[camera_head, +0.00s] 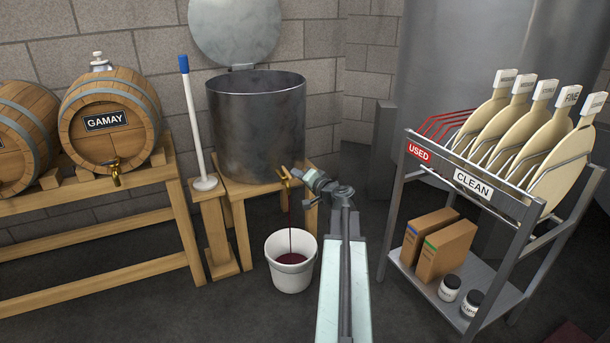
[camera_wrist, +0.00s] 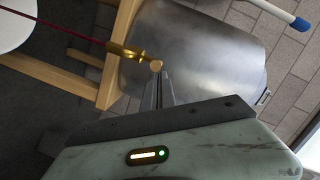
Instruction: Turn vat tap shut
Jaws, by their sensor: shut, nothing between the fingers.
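The vat (camera_head: 255,125) is an open grey metal drum on a wooden stand, with its brass tap (camera_head: 286,177) low on the front. A thin dark red stream (camera_head: 290,220) runs from the tap into a white bucket (camera_head: 291,274) on the floor. In the wrist view, the tap (camera_wrist: 122,51) shows with a round end (camera_wrist: 156,65), and the red stream (camera_wrist: 65,29) leaves its spout. My gripper (camera_head: 301,175) is shut and empty, just right of the tap. Its fingertips (camera_wrist: 160,76) are close beside the tap's round end; I cannot tell whether they touch.
A GAMAY barrel (camera_head: 108,117) rests on a wooden rack at left. A blue-topped white pole (camera_head: 195,130) stands between rack and vat. At right, a metal trolley (camera_head: 465,190) holds pale paddles, with boxes and jars below. Dark floor is open around the bucket.

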